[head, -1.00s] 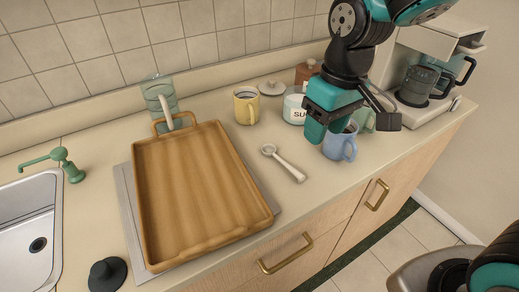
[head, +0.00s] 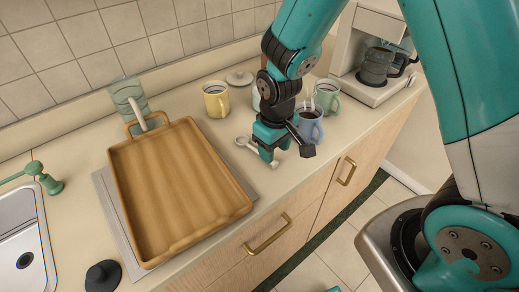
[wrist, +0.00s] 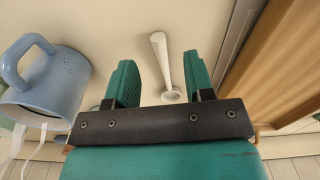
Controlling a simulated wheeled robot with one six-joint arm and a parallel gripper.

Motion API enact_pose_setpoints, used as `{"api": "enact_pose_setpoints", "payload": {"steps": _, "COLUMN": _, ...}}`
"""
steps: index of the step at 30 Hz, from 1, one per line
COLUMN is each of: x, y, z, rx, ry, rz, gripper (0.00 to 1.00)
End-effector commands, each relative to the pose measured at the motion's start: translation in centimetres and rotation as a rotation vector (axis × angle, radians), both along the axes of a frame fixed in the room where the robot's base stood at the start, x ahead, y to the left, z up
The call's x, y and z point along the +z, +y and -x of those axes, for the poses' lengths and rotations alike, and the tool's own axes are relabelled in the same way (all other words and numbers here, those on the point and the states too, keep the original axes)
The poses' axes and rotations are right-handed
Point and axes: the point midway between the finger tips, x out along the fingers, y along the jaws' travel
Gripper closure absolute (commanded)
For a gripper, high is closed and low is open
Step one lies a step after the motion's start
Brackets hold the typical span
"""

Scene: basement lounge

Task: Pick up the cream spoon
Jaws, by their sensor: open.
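The cream spoon lies on the counter between the wooden tray and the blue mug. In the head view its round bowl (head: 242,141) shows to the left of my gripper (head: 270,154), which hides part of the handle. The fingers are apart and do not appear to touch the spoon. My gripper is low over the counter, pointing down.
A blue mug (head: 312,127) stands close to the right of my gripper, also seen in the wrist view (wrist: 52,82). A green mug (head: 327,92) and yellow mug (head: 216,98) stand behind. The wooden tray (head: 180,185) is left. The counter front edge is near.

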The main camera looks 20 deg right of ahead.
Motion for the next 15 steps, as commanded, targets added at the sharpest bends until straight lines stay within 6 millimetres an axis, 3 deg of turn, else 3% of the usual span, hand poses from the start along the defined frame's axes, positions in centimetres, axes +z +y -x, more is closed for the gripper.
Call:
{"api": "enact_pose_setpoints", "payload": {"steps": 9, "x": -4.0, "y": -0.1, "z": -0.2, "rx": 0.000, "ry": 0.004, "rz": 0.001, "gripper": 0.52}}
{"api": "enact_pose_setpoints", "payload": {"steps": 15, "x": -4.9, "y": -0.1, "z": -0.2, "rx": 0.000, "ry": 0.001, "rz": 0.000, "gripper": 0.52}}
